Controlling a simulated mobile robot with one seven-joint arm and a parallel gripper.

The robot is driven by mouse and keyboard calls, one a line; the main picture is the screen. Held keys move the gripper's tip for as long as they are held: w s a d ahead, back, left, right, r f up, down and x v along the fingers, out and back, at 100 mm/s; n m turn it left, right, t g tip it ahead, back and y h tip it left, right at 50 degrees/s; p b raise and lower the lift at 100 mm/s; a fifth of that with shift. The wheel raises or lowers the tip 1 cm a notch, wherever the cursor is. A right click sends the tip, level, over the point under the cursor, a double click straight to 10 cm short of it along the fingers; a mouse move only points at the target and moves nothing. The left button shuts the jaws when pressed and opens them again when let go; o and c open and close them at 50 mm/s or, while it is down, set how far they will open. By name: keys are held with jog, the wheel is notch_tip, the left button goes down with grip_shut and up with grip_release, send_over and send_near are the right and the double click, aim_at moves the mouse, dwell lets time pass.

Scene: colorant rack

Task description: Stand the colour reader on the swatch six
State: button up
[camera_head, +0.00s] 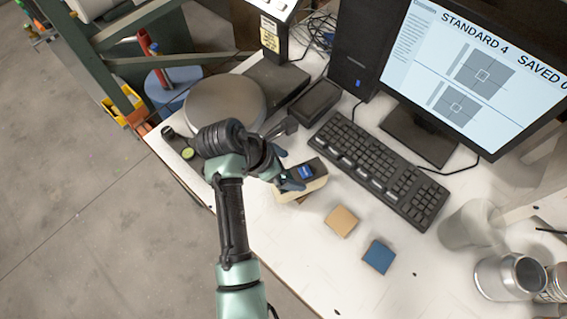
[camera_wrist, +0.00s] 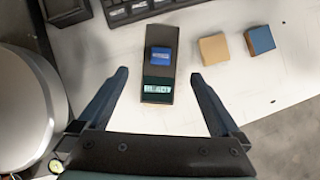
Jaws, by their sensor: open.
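A tan swatch block (camera_head: 341,221) and a blue swatch block (camera_head: 379,257) lie uncovered on the white table; the tan block (camera_wrist: 213,48) and blue block (camera_wrist: 260,40) also show to the reader's right. No swatch numbers are legible.
A keyboard (camera_head: 380,168) and monitor (camera_head: 480,62) stand behind; the screen reads STANDARD 4 SAVED. A round grey plate (camera_head: 224,104) is left of the reader. Cans (camera_head: 509,277) and a clear container (camera_head: 470,225) stand right. The table around the swatches is clear.

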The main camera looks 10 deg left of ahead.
jog(key=shift+v, duration=1.45)
jog(key=w+r+m+t+y, duration=0.1)
jog(key=w+r+m+t, duration=0.4)
jog(key=r, duration=0.4)
jog(key=w+r+m+t+y, duration=0.25)
jog(key=w+r, duration=0.35)
jog(key=r, duration=0.3)
notch_tip(320, 180, up, 16)
jog(key=d+m+t, duration=0.1)
jog(key=m+t, duration=0.5)
jog(key=m, duration=0.1)
jog(key=s+d+r+m+t, duration=0.1)
jog(key=s+r+m+t, duration=0.2)
jog(key=r, duration=0.6)
jog(key=s+d+r+m+t, duration=0.1)
jog(key=s+r+m+t, duration=0.2)
jog(key=s+r, duration=0.4)
jog(key=s+d+r+m+t+y, duration=0.1)
jog(key=s+r+m+t, duration=0.3)
jog(key=r, duration=0.7)
jog(key=shift+s+t, duration=0.35)
jog(key=shift+s, duration=0.6)
jog(key=shift+r, duration=0.1)
